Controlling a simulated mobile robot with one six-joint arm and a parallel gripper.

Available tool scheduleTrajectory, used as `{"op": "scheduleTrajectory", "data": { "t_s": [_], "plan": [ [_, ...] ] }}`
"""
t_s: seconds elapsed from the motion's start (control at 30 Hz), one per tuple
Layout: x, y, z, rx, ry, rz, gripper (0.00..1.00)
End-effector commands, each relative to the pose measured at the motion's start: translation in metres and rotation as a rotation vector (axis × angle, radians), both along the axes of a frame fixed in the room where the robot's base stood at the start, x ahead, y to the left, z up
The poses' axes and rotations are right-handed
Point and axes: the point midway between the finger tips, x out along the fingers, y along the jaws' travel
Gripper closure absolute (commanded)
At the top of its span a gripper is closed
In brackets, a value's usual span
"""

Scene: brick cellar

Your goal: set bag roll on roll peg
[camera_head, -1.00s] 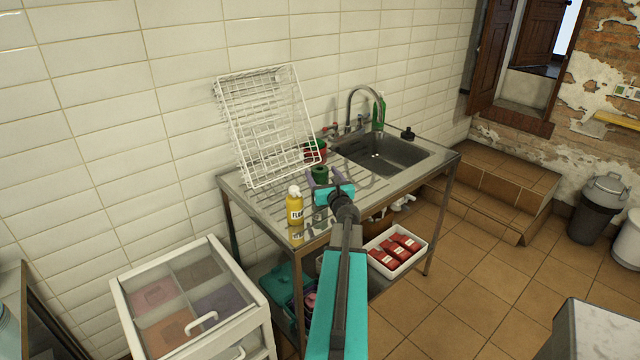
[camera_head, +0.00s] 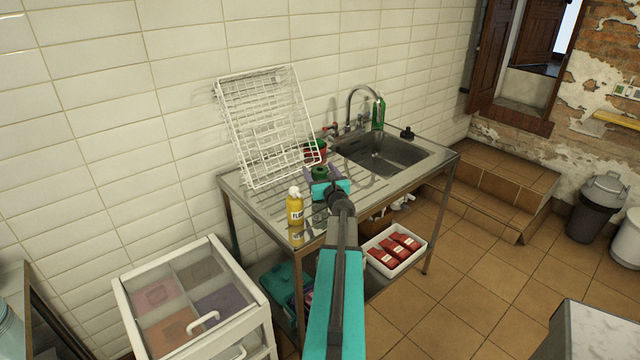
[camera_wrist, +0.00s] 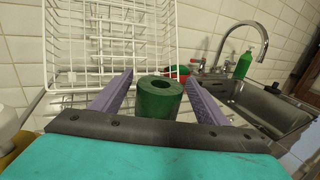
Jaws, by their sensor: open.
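A dark green roll (camera_head: 319,173) with a hole in its top stands upright on the steel drainboard, in front of the white wire rack. I take it for the bag roll. My gripper (camera_head: 318,177) is open, with its purple fingers on either side of the roll. In the wrist view the roll (camera_wrist: 158,100) is between the open fingers (camera_wrist: 159,78), with a gap visible on each side. The roll's lower part is hidden behind the gripper's palm. I cannot make out a roll peg in either view.
The white wire rack (camera_head: 266,125) leans on the wall just behind. A yellow bottle (camera_head: 295,207) stands left of my gripper. The sink (camera_head: 383,155) and tap (camera_head: 350,105) are to the right. A white tray of red packs (camera_head: 394,250) sits below.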

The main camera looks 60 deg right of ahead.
Motion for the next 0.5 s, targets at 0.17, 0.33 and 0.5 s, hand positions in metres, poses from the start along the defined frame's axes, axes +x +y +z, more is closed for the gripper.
{"op": "scheduleTrajectory", "data": {
  "t_s": [0.17, 0.33, 0.5],
  "plan": [
    [0.013, -0.012, 0.002, 0.001, 0.000, 0.000, 0.32],
    [0.021, -0.019, 0.001, 0.002, -0.001, -0.001, 0.32],
    [0.024, -0.020, 0.000, 0.002, -0.001, 0.000, 0.32]
  ]
}}
